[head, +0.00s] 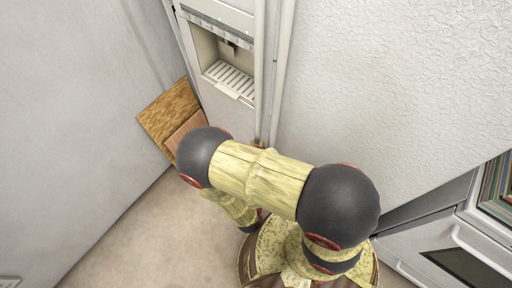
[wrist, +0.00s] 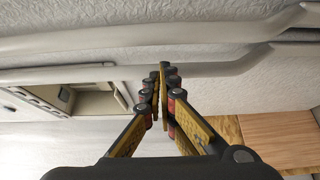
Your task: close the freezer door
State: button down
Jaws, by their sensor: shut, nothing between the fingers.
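The freezer door (head: 228,104) is the narrow panel with a recessed ice and water dispenser, in the upper left of the head view. A long pale handle (head: 259,70) runs down its right edge. The dispenser (wrist: 95,100) also shows at the left of the wrist view. I cannot tell how far the door stands open. My gripper (wrist: 164,70) is shut and empty, its tips overlapping a pale handle bar in the wrist view; contact is unclear. In the head view my arm hides the gripper and the door's lower part.
The wide textured fridge door (head: 400,80) is to the right, with its own handle (head: 282,70). A wooden panel (head: 168,112) stands between the freezer door and the left wall (head: 70,110). A white oven-like appliance (head: 435,250) is at lower right. Bare floor (head: 140,240) lies at lower left.

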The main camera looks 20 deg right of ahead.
aim_at(257, 126)
notch_tip(257, 126, up, 9)
jog(key=shift+r, duration=0.1)
dwell(0.4)
dwell(0.5)
